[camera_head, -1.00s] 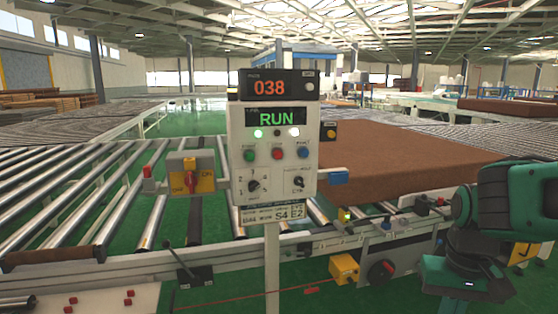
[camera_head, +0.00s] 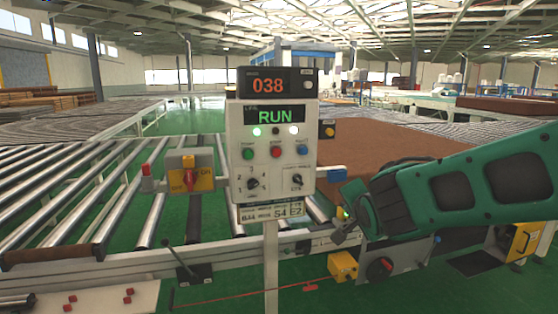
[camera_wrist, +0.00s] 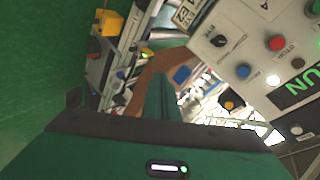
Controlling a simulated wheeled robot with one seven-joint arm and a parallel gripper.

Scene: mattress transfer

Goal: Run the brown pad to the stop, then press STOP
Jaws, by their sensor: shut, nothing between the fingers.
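The brown pad (camera_head: 385,148) lies on the roller line behind and right of the control panel (camera_head: 250,205). My arm covers part of it. A brown strip of it shows in the wrist view (camera_wrist: 158,66). The panel's display (camera_head: 275,117) reads RUN in green. Below it are green, red and blue buttons. The red STOP button (camera_head: 276,152) is in the middle and also shows in the wrist view (camera_wrist: 277,43). My gripper (camera_head: 345,222) is right of the panel, low, apart from the buttons. Its fingers (camera_wrist: 160,98) look closed and empty.
A counter (camera_head: 268,85) above the panel reads 038. Bare rollers (camera_head: 105,180) extend left.

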